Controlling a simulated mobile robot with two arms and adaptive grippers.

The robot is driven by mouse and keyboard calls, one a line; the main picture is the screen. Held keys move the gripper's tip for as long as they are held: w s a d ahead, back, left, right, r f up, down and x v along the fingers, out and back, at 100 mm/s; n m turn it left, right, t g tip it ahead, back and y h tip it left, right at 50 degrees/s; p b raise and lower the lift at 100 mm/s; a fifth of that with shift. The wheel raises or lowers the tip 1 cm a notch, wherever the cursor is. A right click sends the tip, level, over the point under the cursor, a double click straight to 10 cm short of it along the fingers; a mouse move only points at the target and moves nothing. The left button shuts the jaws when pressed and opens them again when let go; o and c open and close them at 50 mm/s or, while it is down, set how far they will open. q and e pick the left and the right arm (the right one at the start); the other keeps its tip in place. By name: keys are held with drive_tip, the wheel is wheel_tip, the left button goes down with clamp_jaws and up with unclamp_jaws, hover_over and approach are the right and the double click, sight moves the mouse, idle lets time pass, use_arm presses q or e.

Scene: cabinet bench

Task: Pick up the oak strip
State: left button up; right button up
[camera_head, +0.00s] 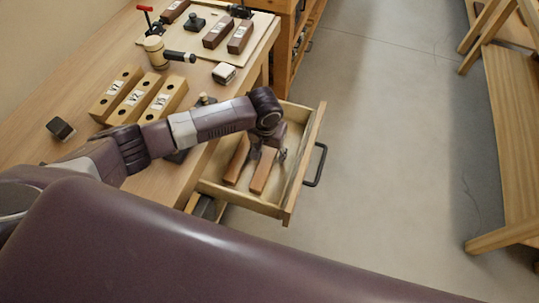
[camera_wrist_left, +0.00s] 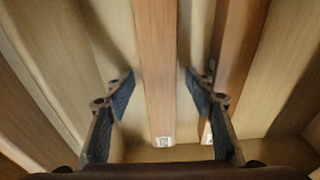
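Two long wooden strips lie side by side in an open drawer (camera_head: 213,190). One is a lighter orange-brown strip (camera_wrist_left: 157,60), with a small label near its end; in the head view a strip (camera_head: 262,175) lies below my left gripper. The other strip (camera_wrist_left: 236,60) is redder and lies to the right in the wrist view. No name is readable, so I cannot tell for certain which is oak. My left gripper (camera_head: 268,154) points down into the drawer. Its fingers (camera_wrist_left: 159,78) are open, one on each side of the lighter strip, with gaps visible. My right gripper is not in view.
Drawer walls surround the strips, and the front with its dark handle (camera_head: 316,165) faces the open floor. The bench top (camera_head: 90,75) holds several numbered wooden blocks (camera_head: 140,102), a mallet (camera_head: 155,52) and a small dark block (camera_head: 60,129).

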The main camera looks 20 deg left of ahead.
use_arm(q)
drive_tip(key=c, duration=1.2)
clamp_jaws()
drive_tip(key=shift+r, duration=0.1)
